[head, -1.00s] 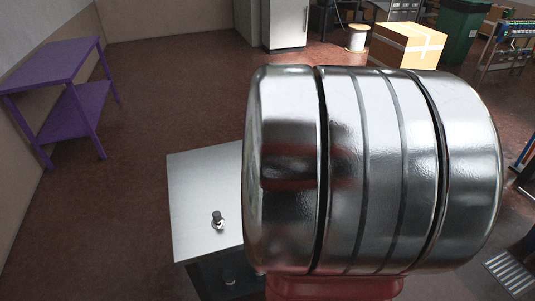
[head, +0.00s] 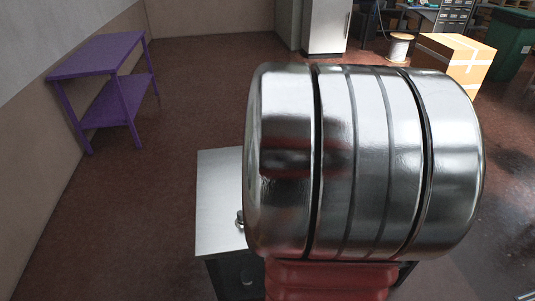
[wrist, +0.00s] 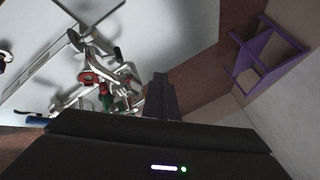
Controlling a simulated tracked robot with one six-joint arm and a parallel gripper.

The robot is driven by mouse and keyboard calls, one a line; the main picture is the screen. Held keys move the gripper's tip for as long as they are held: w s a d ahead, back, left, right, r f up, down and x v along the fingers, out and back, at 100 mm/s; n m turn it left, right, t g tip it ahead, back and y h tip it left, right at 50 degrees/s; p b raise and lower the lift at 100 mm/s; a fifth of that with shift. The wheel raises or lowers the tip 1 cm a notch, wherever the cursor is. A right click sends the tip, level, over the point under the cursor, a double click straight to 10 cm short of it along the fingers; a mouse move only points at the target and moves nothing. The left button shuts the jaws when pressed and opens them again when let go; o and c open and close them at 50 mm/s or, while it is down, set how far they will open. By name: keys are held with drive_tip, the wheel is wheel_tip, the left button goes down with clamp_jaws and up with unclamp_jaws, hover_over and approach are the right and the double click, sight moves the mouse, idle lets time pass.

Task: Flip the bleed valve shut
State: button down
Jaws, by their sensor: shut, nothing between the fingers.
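In the wrist view, a cluster of metal fittings (wrist: 125,82) with levers and small red and green parts stands on a pale surface. I cannot tell which of these parts is the bleed valve. My gripper (wrist: 159,80) shows as dark, closed fingers, with nothing held between them, just right of the cluster in the picture. Whether it touches any fitting is unclear. In the head view, a small fitting (head: 240,219) sits on a pale bench top (head: 218,185), partly hidden by my large shiny arm part. My gripper is not visible there.
A purple table (head: 97,56) stands by the left wall and shows in the wrist view (wrist: 262,48). A cardboard box (head: 453,62), a cable spool (head: 398,47) and a green bin (head: 510,45) stand at the back right. The floor left of the bench is clear.

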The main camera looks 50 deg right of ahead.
drive_tip(key=shift+w+d, duration=0.2)
drive_tip(key=shift+w, duration=0.3)
drive_tip(key=shift+w+d+r, duration=0.1)
drive_tip(key=shift+r, duration=0.05)
drive_tip(key=shift+w, duration=0.1)
